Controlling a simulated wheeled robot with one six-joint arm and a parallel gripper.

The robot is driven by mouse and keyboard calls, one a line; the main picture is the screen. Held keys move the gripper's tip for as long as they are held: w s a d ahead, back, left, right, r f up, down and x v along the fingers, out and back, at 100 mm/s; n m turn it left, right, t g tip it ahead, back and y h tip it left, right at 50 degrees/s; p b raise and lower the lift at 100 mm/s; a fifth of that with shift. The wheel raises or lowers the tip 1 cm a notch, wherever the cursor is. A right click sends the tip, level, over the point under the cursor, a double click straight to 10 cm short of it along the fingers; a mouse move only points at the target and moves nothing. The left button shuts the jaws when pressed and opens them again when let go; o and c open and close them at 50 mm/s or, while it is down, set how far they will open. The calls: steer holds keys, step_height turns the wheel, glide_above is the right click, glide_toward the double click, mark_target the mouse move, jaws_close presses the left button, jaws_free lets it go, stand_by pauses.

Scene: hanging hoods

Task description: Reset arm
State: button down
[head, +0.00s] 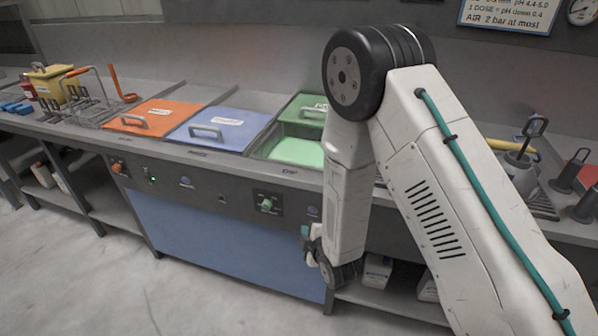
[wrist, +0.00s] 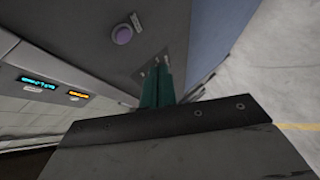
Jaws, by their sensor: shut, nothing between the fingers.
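My white arm with a black elbow joint and a teal cable folds down in front of the counter in the head view. My gripper (head: 305,231) hangs low beside the counter's front, near the right end of the blue lower panel (head: 225,235). Most of it is hidden behind my wrist there. In the wrist view my gripper's teal fingers (wrist: 160,86) are together and empty, close to the grey control panel (wrist: 75,40). I cannot tell whether they touch it.
The counter holds an orange lid (head: 155,117), a blue lid (head: 220,127) and a partly open green basin (head: 297,150). Wire baskets (head: 95,108) stand left. The floor (head: 110,275) in front is clear.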

steer(key=s+d+f+m+g+h, duration=0.2)
steer(key=s+f+m+g, duration=0.2)
steer(key=s+f+g, duration=0.15)
steer(key=s+d+r+m+g, duration=0.2)
steer(key=s+d, duration=0.1)
steer(key=s, duration=0.1)
steer(key=s+d+r+m+g, duration=0.1)
steer(key=s+d+r+m, duration=0.3)
steer(key=r, duration=0.9)
steer(key=s+d+r+m+g+h, duration=0.1)
steer(key=s+d+r+m, duration=0.3)
steer(key=s+d+r, duration=0.3)
steer(key=s+d+r+m+g+h, duration=0.1)
steer(key=s+d+r+m, duration=0.3)
steer(key=s+r, duration=0.8)
step_height(320, 180, up, 7)
steer(key=shift+d+f, duration=0.1)
steer(key=shift+d, duration=1)
